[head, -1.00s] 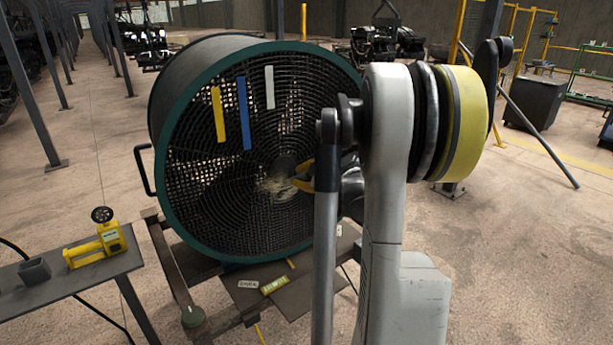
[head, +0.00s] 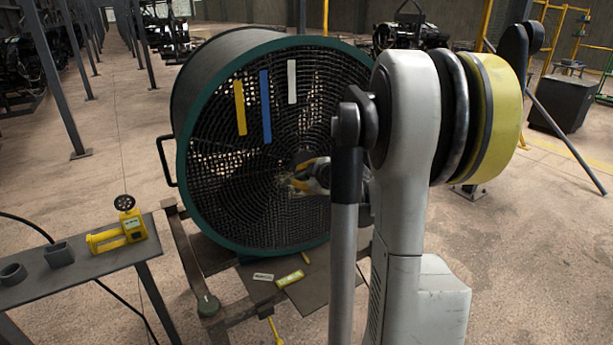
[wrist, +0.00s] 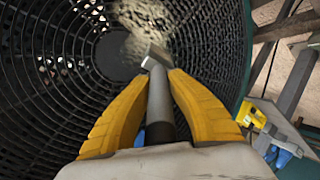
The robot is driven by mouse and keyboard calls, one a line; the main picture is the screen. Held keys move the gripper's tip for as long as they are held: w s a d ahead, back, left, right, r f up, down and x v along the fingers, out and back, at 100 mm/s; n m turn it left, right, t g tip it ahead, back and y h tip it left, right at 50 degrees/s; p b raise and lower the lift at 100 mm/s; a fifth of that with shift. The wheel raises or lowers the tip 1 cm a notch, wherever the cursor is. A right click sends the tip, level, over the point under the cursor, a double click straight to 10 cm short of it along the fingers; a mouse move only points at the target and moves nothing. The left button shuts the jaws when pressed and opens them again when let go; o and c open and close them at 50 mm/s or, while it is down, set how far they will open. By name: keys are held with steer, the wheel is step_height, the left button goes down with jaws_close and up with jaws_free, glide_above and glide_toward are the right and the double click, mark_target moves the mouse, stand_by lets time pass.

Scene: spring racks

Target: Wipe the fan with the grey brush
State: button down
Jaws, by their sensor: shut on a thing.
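The large round fan (head: 235,170) has a green rim and a black wire grille and stands upright in the head view. Its grille (wrist: 60,90) fills much of the wrist view. My gripper (wrist: 160,82) has its yellow fingers shut around the handle of the grey brush (wrist: 158,100). The brush's pale, frayed bristles point at the grille beside the dark hub. I cannot tell whether they touch it. In the head view, my gripper (head: 319,176) and the brush (head: 291,184) are in front of the fan's centre, partly hidden by my arm.
Yellow (head: 240,108), blue (head: 266,106) and white (head: 291,81) strips hang on the upper grille. A grey bench (head: 85,268) at left holds a yellow tool (head: 120,232). Small labelled items lie below the fan. Open floor is at right.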

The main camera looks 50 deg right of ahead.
steer(key=w+a+r+p, duration=0.1)
steer(key=w+a, duration=0.1)
steer(key=a, duration=0.2)
steer(key=s+d, duration=0.5)
steer(key=d, duration=0.8)
steer(key=shift+s+b, duration=0.2)
steer(key=shift+b, duration=0.15)
stand_by(1.2)
steer(key=shift+r, duration=0.1)
steer(key=s+a, duration=0.2)
steer(key=s, duration=0.3)
steer(key=shift+s+a, duration=0.15)
steer(key=shift+s, duration=0.15)
steer(key=shift+s, duration=0.15)
steer(key=shift+s+a, duration=0.3)
steer(key=shift+s, duration=0.35)
steer(key=shift+s+a, duration=0.25)
steer(key=shift+s, duration=0.35)
